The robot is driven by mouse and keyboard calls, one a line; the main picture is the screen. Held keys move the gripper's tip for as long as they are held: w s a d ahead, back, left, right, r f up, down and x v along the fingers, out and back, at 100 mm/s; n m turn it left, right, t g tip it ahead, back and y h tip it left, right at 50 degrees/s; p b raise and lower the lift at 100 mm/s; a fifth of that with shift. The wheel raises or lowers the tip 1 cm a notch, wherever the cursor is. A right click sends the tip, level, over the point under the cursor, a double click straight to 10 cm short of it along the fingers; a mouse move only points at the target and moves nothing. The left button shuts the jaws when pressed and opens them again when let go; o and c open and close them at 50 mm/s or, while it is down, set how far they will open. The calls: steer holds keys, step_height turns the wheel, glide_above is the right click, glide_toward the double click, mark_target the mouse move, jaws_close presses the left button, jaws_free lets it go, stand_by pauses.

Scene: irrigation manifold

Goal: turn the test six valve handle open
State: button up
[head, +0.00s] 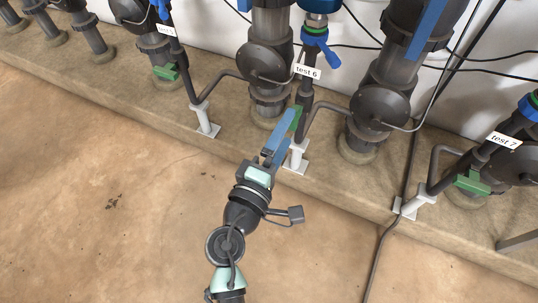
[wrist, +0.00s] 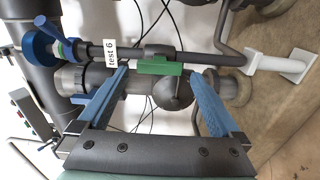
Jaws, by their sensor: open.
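The "test 6" label (head: 307,71) hangs on a thin dark pipe; the wrist view shows it too (wrist: 111,54). Below it on that pipe is a green valve handle (wrist: 160,68), a short bar lying roughly along the pipe. In the head view, the green handle (head: 296,118) is partly hidden by my gripper (head: 289,117). My gripper, also in the wrist view (wrist: 160,73), is open, with its blue fingers on either side of the bar's ends. Gaps show there; contact is not visible. A blue handle (head: 320,45) sits higher on the pipe.
Thick grey pipes with round dark parts (head: 380,107) stand close on both sides. White pipe feet (head: 297,157) stand on the concrete ledge (head: 120,92). The "test 7" pipe has another green handle (head: 472,182). Loose cables hang along the wall. The floor (head: 110,220) is clear.

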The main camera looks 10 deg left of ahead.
steer(key=p+v, duration=0.1)
steer(key=v, duration=0.7)
steer(key=shift+r, duration=0.1)
steer(key=w+d+r+m+t+p, duration=0.1)
steer(key=w+r+m+p, duration=0.25)
steer(key=r, duration=0.95)
steer(key=w+d+r+m+t+p, duration=0.1)
steer(key=w+d+r+m+p, duration=0.25)
steer(key=r, duration=1.05)
steer(key=w+r+m+t+p, duration=0.15)
steer(key=r+m+p, duration=0.4)
steer(key=r, duration=0.75)
steer(key=s+r+m+t+y+p, duration=0.1)
steer(key=s+r+t+y+p, duration=0.2)
steer(key=r, duration=0.9)
steer(key=s+r+t+y+p, duration=0.1)
steer(key=s+r+p, duration=0.3)
steer(key=r, duration=0.7)
steer(key=s+r+m+t+y+p, duration=0.1)
steer(key=s+r+t+y+p, duration=0.2)
steer(key=r, duration=0.9)
step_height(320, 180, up, 34)
steer(key=h+p, duration=0.1)
steer(key=p, duration=3.4)
steer(key=shift+a+p, duration=0.2)
steer(key=shift+p, duration=0.2)
steer(key=shift+w, duration=0.1)
